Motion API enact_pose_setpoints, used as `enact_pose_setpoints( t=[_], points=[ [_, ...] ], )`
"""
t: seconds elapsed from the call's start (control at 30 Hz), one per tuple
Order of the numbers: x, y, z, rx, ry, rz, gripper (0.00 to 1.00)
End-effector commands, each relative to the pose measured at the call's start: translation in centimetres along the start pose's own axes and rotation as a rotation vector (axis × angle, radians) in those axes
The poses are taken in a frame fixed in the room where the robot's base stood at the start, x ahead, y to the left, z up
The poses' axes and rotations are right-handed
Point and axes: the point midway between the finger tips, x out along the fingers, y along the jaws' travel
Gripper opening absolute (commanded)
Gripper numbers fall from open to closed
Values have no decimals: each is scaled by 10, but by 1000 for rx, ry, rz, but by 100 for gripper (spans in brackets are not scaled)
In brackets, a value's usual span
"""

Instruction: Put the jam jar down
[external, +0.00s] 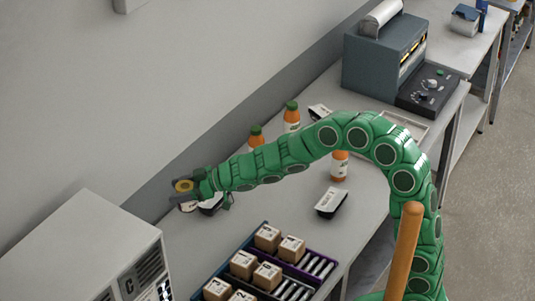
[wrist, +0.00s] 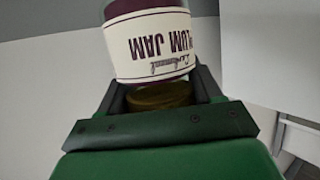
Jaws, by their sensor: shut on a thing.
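The jam jar (wrist: 150,45) has a white and purple label reading "PLUM JAM", upside down in the wrist view, and a gold lid (wrist: 162,96) towards my palm. My gripper (wrist: 160,82) is shut on it, with a dark finger on each side. In the external view my gripper (external: 201,187) is at the left end of the green arm, over the far-left part of the grey table. The jar's gold lid (external: 183,186) shows there at the fingertips. The jar's base is out of the wrist view, and I cannot tell whether it touches the table.
A black tray pack (external: 212,203) lies just under my gripper; another (external: 331,202) lies mid-table. Orange bottles (external: 291,116) stand behind and beside the arm. A crate of boxes (external: 250,246) is in front. A grey-white machine (external: 85,255) stands at left, a dark machine (external: 385,60) at back right.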

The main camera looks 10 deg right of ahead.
Motion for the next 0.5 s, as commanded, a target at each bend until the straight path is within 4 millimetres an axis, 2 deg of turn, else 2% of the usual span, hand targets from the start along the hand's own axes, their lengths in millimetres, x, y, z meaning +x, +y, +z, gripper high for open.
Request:
enact_pose_setpoints(
  t=[0.5],
  points=[
    [-9, 3, -19, -41, 2, -97, 19]
  ],
)
